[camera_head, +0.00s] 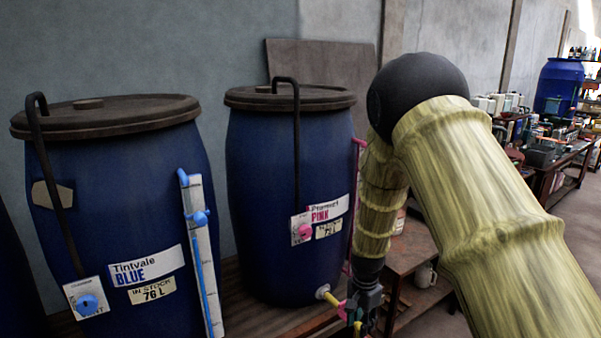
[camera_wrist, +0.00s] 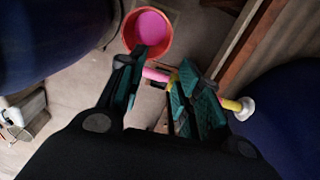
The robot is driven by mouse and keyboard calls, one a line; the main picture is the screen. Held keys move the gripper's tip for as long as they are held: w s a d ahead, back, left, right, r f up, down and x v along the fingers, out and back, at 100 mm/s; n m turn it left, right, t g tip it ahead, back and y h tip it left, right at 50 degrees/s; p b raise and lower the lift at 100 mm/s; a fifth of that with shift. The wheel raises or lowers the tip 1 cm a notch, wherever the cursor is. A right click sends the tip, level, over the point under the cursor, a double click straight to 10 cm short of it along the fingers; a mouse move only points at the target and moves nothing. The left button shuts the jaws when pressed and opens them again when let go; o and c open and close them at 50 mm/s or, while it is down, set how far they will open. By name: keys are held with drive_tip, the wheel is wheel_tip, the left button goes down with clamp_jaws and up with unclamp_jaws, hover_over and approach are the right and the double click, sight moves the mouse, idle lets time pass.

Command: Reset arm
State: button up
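My arm reaches down past the Pigment PINK vat (camera_head: 270,190), and my gripper (camera_head: 358,305) is low at its right side, by the vat's tap (camera_head: 330,297). In the wrist view my gripper (camera_wrist: 160,85) has its two dark green-padded fingers apart, with a gap between them. The tap's pink handle (camera_wrist: 156,74) shows in that gap, and its yellow spout part (camera_wrist: 231,105) shows beyond the right finger. I cannot tell whether a finger touches the tap. An orange-red container (camera_wrist: 126,36) with pink contents stands lower down, beyond the fingertips.
The Tintvale BLUE vat (camera_head: 120,200) stands on the left with a blue gauge tube. A wooden low table (camera_head: 410,252) with a mug (camera_head: 425,275) is behind my arm. Cluttered benches and another blue barrel (camera_head: 558,85) are at the far right.

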drive_tip(key=s+d+f+n, duration=0.2)
drive_tip(key=s+d+f, duration=0.1)
drive_tip(key=s+f, duration=0.65)
drive_tip(key=s+d+f+n, duration=0.3)
drive_tip(key=s+f, duration=0.5)
drive_tip(key=s, duration=0.2)
drive_tip(key=s+f+n, duration=0.2)
drive_tip(key=s, duration=1)
drive_tip(key=s+f+n, duration=0.3)
drive_tip(key=s, duration=0.9)
drive_tip(key=shift+s, duration=0.35)
drive_tip(key=shift+o, duration=0.5)
